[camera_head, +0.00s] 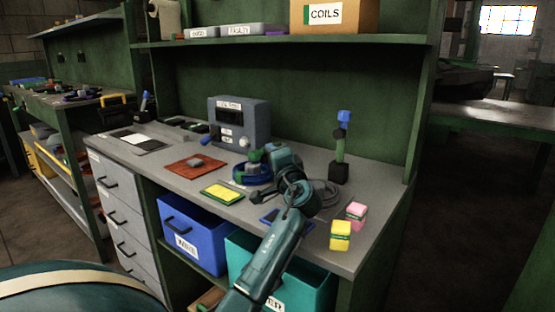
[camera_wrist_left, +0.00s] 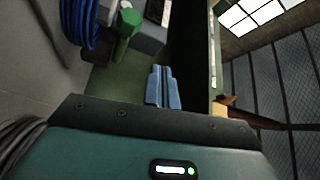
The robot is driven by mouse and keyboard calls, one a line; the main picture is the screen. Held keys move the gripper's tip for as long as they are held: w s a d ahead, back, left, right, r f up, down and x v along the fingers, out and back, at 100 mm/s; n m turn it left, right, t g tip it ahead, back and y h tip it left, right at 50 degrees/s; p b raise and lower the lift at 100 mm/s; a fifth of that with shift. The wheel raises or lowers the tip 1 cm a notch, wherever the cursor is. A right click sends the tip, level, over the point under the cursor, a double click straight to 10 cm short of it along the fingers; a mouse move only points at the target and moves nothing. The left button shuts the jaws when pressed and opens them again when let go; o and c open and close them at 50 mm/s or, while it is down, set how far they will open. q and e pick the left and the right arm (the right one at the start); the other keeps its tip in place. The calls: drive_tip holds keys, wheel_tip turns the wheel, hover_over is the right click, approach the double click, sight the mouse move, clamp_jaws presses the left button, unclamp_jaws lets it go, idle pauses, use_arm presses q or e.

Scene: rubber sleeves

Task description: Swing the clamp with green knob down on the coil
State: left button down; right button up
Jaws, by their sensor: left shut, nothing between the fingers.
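A blue coil (camera_head: 240,178) sits on the grey bench, left of my left wrist. The clamp's green knob (camera_head: 254,155) shows just above the coil; how far its arm is swung is hard to tell. In the left wrist view, the green knob (camera_wrist_left: 130,20) is at the top, beside the blue coil (camera_wrist_left: 82,22). My left gripper (camera_wrist_left: 163,72) is shut and empty, its fingers together, apart from the knob in that picture. In the head view my wrist partly hides the fingers and the clamp's right side. My right gripper is not in view.
A blue-knobbed upright device (camera_head: 342,145) stands at the right on a dark base. A grey box with dials (camera_head: 240,122) stands behind the coil. Yellow (camera_head: 340,236) and pink (camera_head: 356,212) blocks lie near the right front edge. A shelf (camera_head: 290,41) overhangs the bench.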

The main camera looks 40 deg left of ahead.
use_arm(q)
drive_tip(key=shift+v, duration=2.35)
